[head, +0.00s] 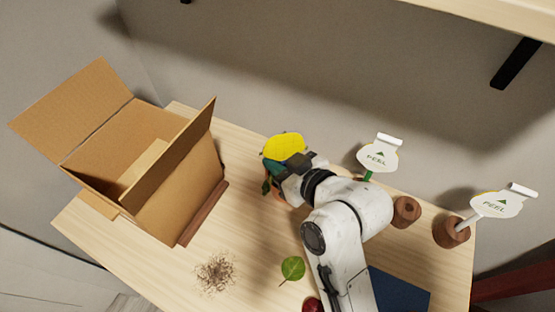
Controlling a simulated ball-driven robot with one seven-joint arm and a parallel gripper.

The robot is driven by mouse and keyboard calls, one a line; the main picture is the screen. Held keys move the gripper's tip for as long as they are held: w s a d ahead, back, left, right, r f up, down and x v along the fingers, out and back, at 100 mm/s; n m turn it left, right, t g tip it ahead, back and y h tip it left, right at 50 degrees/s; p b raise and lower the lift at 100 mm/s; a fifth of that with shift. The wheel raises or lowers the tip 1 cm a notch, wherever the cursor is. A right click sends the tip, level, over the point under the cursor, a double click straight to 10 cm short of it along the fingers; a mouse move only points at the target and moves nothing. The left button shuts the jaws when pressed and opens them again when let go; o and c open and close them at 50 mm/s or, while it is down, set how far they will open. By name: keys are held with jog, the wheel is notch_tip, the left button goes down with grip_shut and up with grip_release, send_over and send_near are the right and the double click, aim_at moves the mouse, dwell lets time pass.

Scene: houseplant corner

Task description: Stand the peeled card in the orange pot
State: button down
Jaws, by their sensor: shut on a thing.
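The peeled card (284,146) has a yellow face and stands up just beyond my gripper (276,178), over the back part of the table. My gripper is shut on it; the jaws and the card's lower part are mostly hidden by my wrist, with some green showing beside them. A small bit of orange, seemingly the orange pot (299,206), shows below my wrist, and the rest is hidden. I cannot tell whether the card's foot is inside the pot. Two white cards marked PEEL, one on a green stake (377,156) and one on a white stake (502,204), stand to the right.
Brown round blocks or pots (405,211) (451,232) stand at the right. An open cardboard box (180,190) fills the left side.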

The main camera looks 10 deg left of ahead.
jog(key=shift+f+b, duration=0.4)
jog(key=shift+f, duration=0.35)
jog(key=c, duration=1.1)
grip_release()
jog(key=shift+o, duration=0.2)
jog(key=p+v, duration=0.5)
jog(key=v, duration=0.5)
dwell(0.4)
